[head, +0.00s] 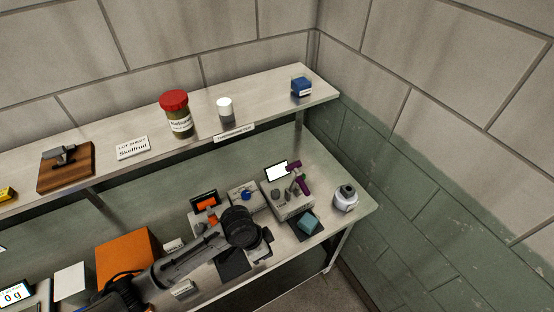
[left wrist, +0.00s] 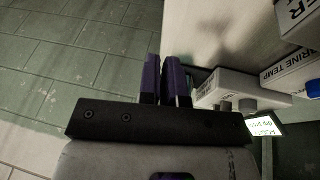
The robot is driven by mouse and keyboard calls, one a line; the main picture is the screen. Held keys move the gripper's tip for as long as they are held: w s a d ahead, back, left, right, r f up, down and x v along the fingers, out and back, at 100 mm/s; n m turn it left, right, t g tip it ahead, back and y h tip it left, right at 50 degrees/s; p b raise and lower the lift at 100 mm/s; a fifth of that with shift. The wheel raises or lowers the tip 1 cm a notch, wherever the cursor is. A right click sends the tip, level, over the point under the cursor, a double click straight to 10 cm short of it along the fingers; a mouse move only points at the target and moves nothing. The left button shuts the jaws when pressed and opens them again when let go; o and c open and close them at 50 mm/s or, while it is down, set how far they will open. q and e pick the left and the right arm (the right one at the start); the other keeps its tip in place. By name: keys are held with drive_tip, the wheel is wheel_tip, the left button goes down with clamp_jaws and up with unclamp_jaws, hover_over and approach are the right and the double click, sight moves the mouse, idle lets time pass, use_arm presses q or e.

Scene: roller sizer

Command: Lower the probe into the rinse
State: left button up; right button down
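In the left wrist view my left gripper (left wrist: 163,80) has two dark purple fingers close together with a narrow gap. I cannot tell whether anything thin is between them. My right gripper is not in view.
A teal block (head: 308,222) lies on a dark mat in front of the box. A white screen (head: 277,171) stands behind it. An orange box (head: 127,254) is at left. The upper shelf holds a red-lidded jar (head: 176,114). The wall (head: 430,170) bounds the right.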

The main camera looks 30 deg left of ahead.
use_arm(q)
drive_tip(key=shift+g+h, duration=0.3)
drive_tip(key=w+a+r, duration=0.1)
drive_tip(key=w+r, duration=0.1)
drive_tip(key=w+a+r, duration=0.2)
drive_tip(key=w, duration=0.1)
drive_tip(key=w+a+r, duration=0.2)
drive_tip(key=shift+w+a+r, duration=0.25)
drive_tip(key=shift+w+r, duration=0.05)
clamp_jaws()
drive_tip(key=w+a+r+h, duration=0.1)
drive_tip(key=w+a+r, duration=0.2)
drive_tip(key=a+r, duration=0.2)
drive_tip(key=w+a+r+n+t, duration=0.1)
drive_tip(key=w+a+r, duration=0.2)
drive_tip(key=r, duration=0.6)
drive_tip(key=w+a+r+n+h, duration=0.1)
drive_tip(key=w+a+r, duration=0.2)
drive_tip(key=a+r, duration=0.4)
drive_tip(key=shift+w+a+r+h+b, duration=0.2)
drive_tip(key=shift+r+h+b, duration=0.1)
drive_tip(key=shift+r, duration=0.2)
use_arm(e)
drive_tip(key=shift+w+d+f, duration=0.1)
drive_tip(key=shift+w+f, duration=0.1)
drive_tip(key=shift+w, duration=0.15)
